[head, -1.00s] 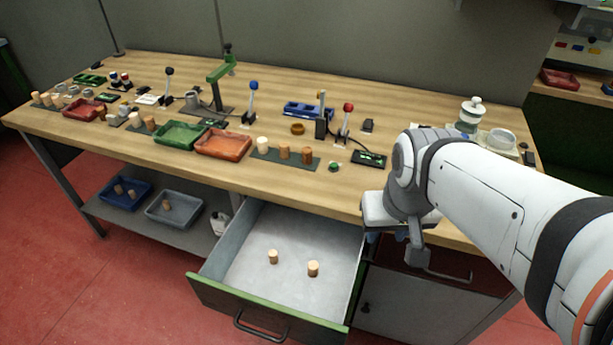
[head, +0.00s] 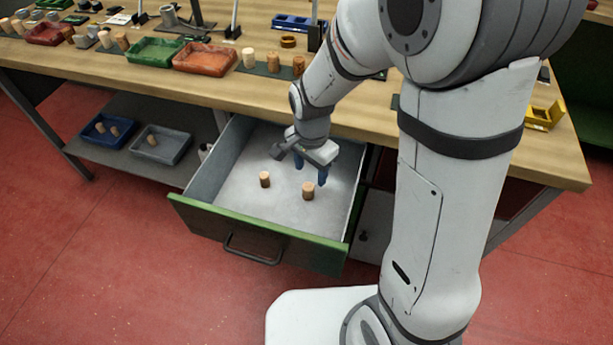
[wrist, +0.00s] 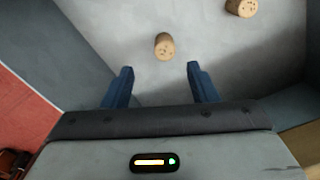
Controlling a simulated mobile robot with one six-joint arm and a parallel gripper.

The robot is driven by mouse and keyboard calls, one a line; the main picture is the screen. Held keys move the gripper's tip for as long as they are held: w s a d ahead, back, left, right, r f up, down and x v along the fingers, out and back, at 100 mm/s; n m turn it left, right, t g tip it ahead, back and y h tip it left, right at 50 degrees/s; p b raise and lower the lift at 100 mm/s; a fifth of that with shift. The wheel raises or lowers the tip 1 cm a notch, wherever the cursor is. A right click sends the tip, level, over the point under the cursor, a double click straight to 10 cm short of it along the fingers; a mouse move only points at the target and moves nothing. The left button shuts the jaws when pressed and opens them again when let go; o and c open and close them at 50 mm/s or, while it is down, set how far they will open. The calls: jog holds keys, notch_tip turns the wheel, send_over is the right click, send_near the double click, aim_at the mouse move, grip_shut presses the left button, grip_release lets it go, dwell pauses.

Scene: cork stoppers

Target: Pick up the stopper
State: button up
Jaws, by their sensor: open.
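Two cork stoppers stand in the open drawer (head: 232,196). The left stopper (head: 265,179) is near the drawer's middle, and the right stopper (head: 308,190) is closer to its right side. My gripper (head: 311,176) is over the drawer, just behind and above the right stopper, with its blue fingers pointing down. In the wrist view my gripper (wrist: 160,80) is open and empty. One stopper (wrist: 165,46) lies ahead of the gap between the fingers, apart from both.
The workbench (head: 150,84) above holds a red tray (head: 205,60), a green tray (head: 156,52) and more stoppers. Two bins, blue (head: 108,130) and grey (head: 160,146), sit on the lower shelf.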

aim_at(308, 186)
jog(key=f, duration=0.3)
jog(key=f+b, duration=0.1)
jog(key=f, duration=0.5)
jog(key=shift+w+a, duration=0.25)
jog(key=shift+w, duration=0.05)
jog(key=c, duration=1)
